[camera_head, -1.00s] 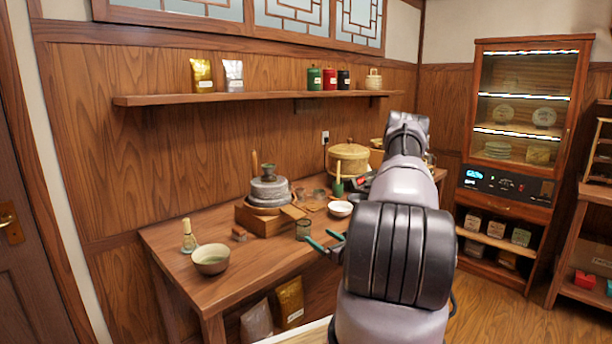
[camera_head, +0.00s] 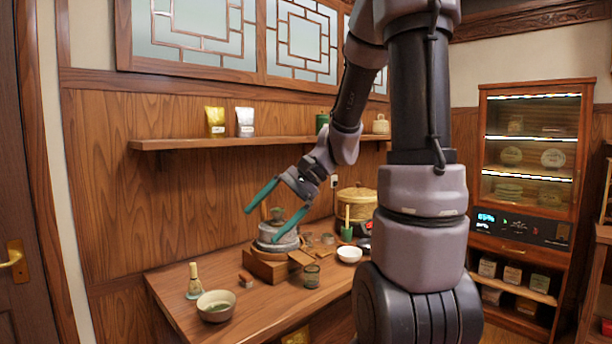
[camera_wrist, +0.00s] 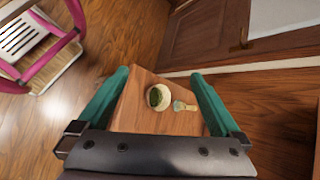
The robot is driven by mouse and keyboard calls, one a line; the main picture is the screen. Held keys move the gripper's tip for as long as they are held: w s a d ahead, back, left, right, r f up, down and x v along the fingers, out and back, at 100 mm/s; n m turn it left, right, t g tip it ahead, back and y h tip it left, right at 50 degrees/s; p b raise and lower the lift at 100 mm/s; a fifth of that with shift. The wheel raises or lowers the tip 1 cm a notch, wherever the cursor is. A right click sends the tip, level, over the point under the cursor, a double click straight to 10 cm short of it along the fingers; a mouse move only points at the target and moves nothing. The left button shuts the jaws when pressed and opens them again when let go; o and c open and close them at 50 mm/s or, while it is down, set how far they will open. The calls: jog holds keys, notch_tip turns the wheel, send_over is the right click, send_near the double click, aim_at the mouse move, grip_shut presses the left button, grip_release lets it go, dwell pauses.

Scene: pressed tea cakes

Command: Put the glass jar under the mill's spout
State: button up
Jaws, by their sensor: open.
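The glass jar (camera_head: 312,274) is a small dark, see-through cylinder standing upright on the table (camera_head: 240,306), just in front and to the right of the mill. The mill (camera_head: 278,240) has grey round stones on a square wooden base, with a light wooden piece, perhaps its spout (camera_head: 301,258), at the right. The jar stands close to this piece; I cannot tell whether it is beneath it. My gripper (camera_head: 261,225) is open and empty, raised, and overlaps the mill top in the head view. The wrist view shows its green fingers (camera_wrist: 160,73) apart, with neither jar nor mill between them.
A tea bowl (camera_head: 216,306) and a whisk on its stand (camera_head: 194,282) are at the table's left end. A white bowl (camera_head: 349,254) is right of the jar. A shelf (camera_head: 270,142) runs above. A pink-framed chair (camera_wrist: 40,45) stands on the floor.

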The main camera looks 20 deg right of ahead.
jog(key=s+d+r+n+t+h, duration=0.5)
jog(key=s+r+t+h, duration=0.1)
jog(key=r, duration=0.4)
jog(key=s+h, duration=0.1)
jog(key=s, duration=0.1)
jog(key=shift+s+r, duration=0.2)
jog(key=shift+s, duration=0.2)
